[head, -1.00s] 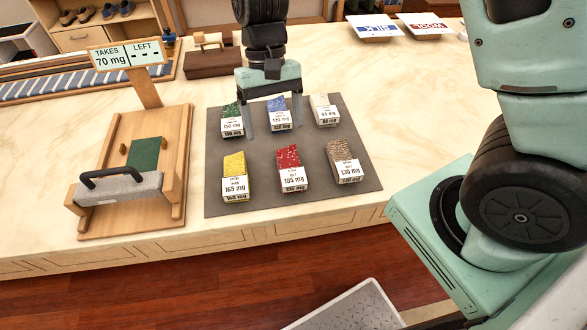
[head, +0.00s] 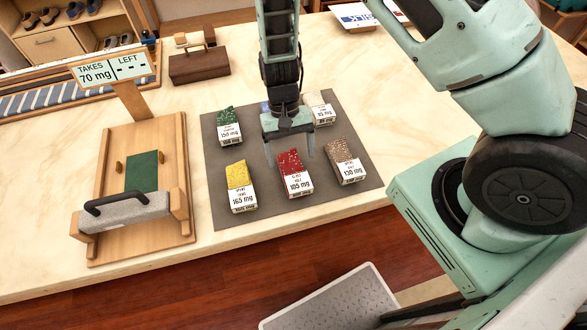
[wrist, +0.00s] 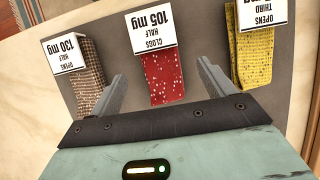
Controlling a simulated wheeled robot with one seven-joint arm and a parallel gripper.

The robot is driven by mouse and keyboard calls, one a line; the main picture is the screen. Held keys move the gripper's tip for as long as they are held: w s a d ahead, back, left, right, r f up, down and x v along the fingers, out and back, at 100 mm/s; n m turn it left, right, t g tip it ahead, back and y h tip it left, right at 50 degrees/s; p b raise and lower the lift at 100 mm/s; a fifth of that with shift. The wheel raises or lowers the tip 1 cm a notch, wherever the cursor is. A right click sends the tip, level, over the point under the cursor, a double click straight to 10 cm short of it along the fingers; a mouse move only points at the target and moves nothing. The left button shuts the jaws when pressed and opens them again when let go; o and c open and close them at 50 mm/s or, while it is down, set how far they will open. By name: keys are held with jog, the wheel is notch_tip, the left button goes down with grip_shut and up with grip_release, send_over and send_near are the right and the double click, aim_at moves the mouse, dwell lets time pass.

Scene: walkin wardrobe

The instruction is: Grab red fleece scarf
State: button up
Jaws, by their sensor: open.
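The red fleece piece (head: 290,162), speckled with white, lies on the grey mat (head: 216,160) in the near row's middle. Its white label reads "105 mg, CLOGS HALF" in the wrist view, where the red piece (wrist: 165,80) sits between the fingers. My gripper (head: 290,156) is open above it, pointing down, with one finger to each side. Whether the fingers touch the piece cannot be told.
A yellow piece (head: 236,174) and a brown piece (head: 339,151) flank the red one closely. Behind are a green piece (head: 227,117), a cream piece (head: 316,100) and a mostly hidden blue one. A wooden stand (head: 110,200) with a grey handled block is at left.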

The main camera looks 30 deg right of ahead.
aim_at(293, 166)
jog(key=shift+w+p+x, duration=0.15)
jog(key=shift+p+x, duration=0.4)
jog(key=shift+x, duration=0.8)
jog(key=shift+w+p+x, duration=0.1)
jog(key=shift+p+x, duration=0.4)
jog(key=shift+x, duration=0.85)
jog(key=shift+d+f, duration=0.1)
jog(key=shift+d, duration=0.05)
jog(key=shift+c, duration=0.3)
jog(key=c, duration=1)
